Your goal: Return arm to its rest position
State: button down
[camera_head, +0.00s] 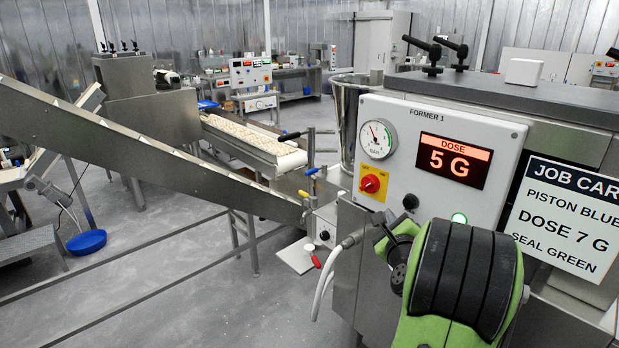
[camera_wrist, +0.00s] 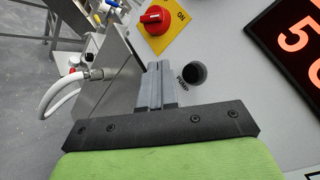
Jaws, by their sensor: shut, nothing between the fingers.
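My gripper (camera_wrist: 159,66) shows in the wrist view with its two grey fingers together and nothing between them. It points at the light grey front panel of the former (camera_wrist: 225,40), close to a dark round part (camera_wrist: 194,74) with the label PUMP beside it. Whether the fingertips touch the panel I cannot tell. In the head view my green and black arm stands at the lower right before the machine and hides much of the gripper. The dark round part (camera_head: 410,201) shows there just above my arm.
The former's display (camera_head: 453,160) reads DOSE 5 G. A job card (camera_head: 565,218) at right reads piston blue, dose 7 G, seal green. A red knob (camera_head: 370,183) and gauge (camera_head: 377,139) sit at left. A sloping steel beam (camera_head: 150,150) crosses the left; open floor lies below.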

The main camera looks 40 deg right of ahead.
jog(key=w+a+r+n+y, duration=0.1)
jog(key=w+a+n+y, duration=0.4)
jog(key=a+n, duration=0.6)
jog(key=s+a+n+g+y, duration=0.2)
jog(key=a+n+y, duration=0.2)
jog(key=a+n, duration=0.9)
jog(key=s+a+f+n+g+y, duration=0.1)
jog(key=s+a+f+n+g, duration=0.1)
jog(key=s+a+n, duration=0.3)
jog(key=s+a+f+n+g, duration=0.2)
jog(key=s+a+n, duration=0.3)
jog(key=s+a, duration=0.4)
jog(key=s+g, duration=0.1)
jog(key=s, duration=0.4)
jog(key=shift+a+f+g+y, duration=0.15)
jog(key=shift+g+y, duration=0.25)
